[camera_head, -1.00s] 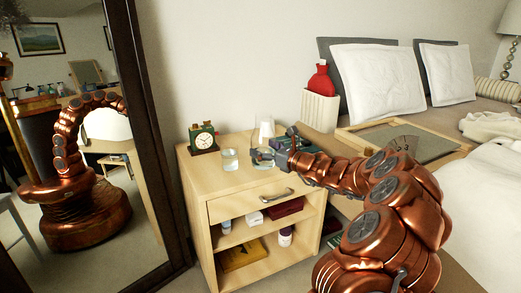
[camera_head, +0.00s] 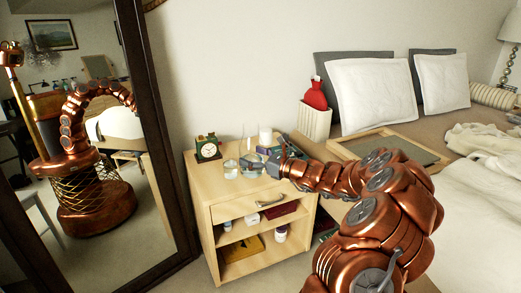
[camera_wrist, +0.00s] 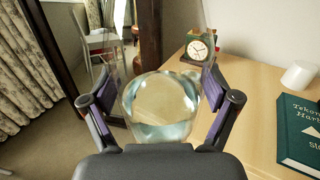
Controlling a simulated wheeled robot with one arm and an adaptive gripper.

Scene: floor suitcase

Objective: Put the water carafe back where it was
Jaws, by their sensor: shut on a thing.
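The water carafe (camera_wrist: 160,105) is clear round glass with water in it. In the wrist view it sits between the two fingers of my gripper (camera_wrist: 160,100), which is shut on it. In the head view my gripper (camera_head: 268,166) reaches in from the right over the nightstand top, and the carafe (camera_head: 250,163) is at its tip. I cannot tell whether its base touches the top. A short drinking glass (camera_head: 230,169) stands just left of the carafe; they overlap in view.
On the wooden nightstand (camera_head: 228,193) stand a green clock (camera_head: 207,149) and a white cylinder (camera_head: 265,135). A teal book (camera_wrist: 300,135) lies at the right. A framed mirror (camera_head: 160,130) stands left of the nightstand, the bed on the right.

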